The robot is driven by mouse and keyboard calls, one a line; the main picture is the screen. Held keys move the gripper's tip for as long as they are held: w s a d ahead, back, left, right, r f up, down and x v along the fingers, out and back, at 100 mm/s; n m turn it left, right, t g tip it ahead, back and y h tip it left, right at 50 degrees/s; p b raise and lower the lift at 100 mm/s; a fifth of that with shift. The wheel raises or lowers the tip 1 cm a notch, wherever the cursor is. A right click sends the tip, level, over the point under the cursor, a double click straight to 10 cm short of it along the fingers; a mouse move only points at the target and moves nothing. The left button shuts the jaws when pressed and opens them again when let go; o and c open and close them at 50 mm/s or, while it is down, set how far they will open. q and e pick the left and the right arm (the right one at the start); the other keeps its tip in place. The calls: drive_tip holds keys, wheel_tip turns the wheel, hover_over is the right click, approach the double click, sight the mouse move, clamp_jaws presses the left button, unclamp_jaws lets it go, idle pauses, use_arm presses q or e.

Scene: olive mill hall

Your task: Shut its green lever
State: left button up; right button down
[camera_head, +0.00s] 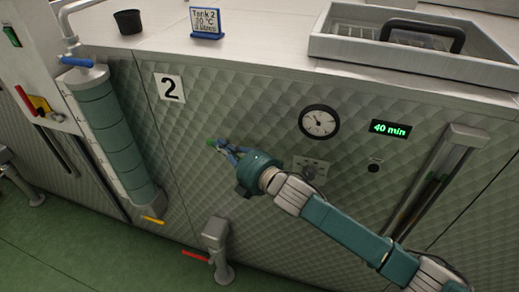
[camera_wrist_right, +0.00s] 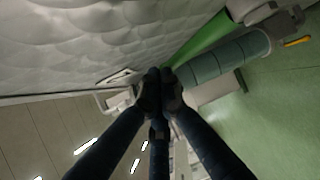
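The green lever shows in the camera_head view as a small green end (camera_head: 212,142) on the quilted metal front of tank 2, just beyond my right fingertips. In the right wrist view, a bright green bar (camera_wrist_right: 203,38), seemingly the lever, runs from near the fingertips to the upper right. My right gripper (camera_head: 222,147) is close to the tank front. Its dark fingers (camera_wrist_right: 161,75) come together at their tips, beside the green bar's near end. The fingers hide part of the contact, and I see no gap between the tips. My left gripper is not in view.
A sight cylinder (camera_head: 110,130) with a blue lever (camera_head: 77,62) stands at left. A yellow lever (camera_head: 153,220) and a red lever (camera_head: 195,256) sit low. A gauge (camera_head: 319,122) and timer display (camera_head: 390,128) are right of my gripper. A tray (camera_head: 335,48) lies on top.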

drive_tip(key=a+f+p, duration=0.1)
drive_tip(key=f+n+g+h+p, duration=0.1)
drive_tip(key=f+p, duration=0.1)
drive_tip(key=a+f+h+p, duration=0.1)
drive_tip(key=shift+w+a+f+g+p, duration=0.3)
drive_tip(key=shift+w+f+p, duration=0.05)
drive_tip(key=shift+w, duration=0.05)
drive_tip(key=shift+f, duration=0.15)
idle(0.4)
